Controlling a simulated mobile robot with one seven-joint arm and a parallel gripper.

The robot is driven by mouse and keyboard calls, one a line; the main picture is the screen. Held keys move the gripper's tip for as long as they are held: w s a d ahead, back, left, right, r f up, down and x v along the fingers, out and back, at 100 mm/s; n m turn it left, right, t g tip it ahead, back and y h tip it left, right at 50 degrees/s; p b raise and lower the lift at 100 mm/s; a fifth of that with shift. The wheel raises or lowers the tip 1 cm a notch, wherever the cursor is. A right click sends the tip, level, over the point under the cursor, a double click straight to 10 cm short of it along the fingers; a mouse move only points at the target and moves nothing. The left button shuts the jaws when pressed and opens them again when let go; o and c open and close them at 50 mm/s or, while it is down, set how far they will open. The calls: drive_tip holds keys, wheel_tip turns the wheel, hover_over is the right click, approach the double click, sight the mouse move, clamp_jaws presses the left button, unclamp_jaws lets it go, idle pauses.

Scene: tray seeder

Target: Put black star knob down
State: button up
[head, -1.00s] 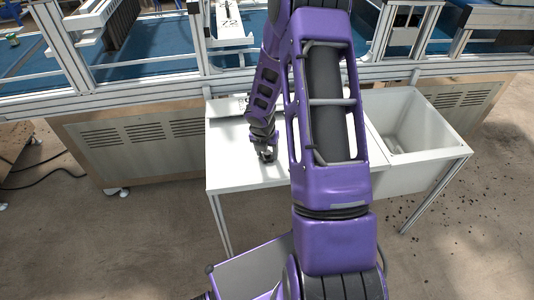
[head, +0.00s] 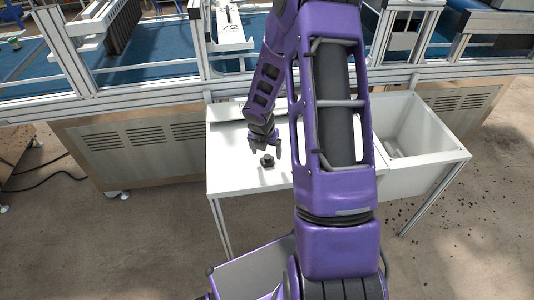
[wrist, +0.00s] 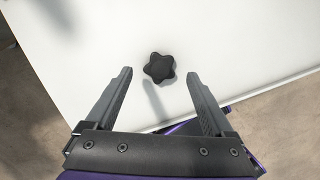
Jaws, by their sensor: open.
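The black star knob (head: 267,160) rests on the white tabletop (head: 232,172), near its front part. It also shows in the wrist view (wrist: 159,67), lying on the white surface beyond the fingertips and roughly centred between them. My gripper (head: 266,145) is open and empty. It is raised a little above and behind the knob in the head view. In the wrist view both fingers (wrist: 158,75) stand wide apart and do not touch the knob.
A white open bin (head: 410,150) adjoins the table on the right. The machine's metal frame (head: 130,98) runs behind the table. The tabletop left of the knob is clear. The table's front edge is close to the knob.

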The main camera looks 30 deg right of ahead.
drive_tip(key=p+v, duration=0.2)
drive_tip(key=v, duration=0.6)
drive_tip(key=shift+r, duration=0.35)
drive_tip(key=shift+a, duration=0.1)
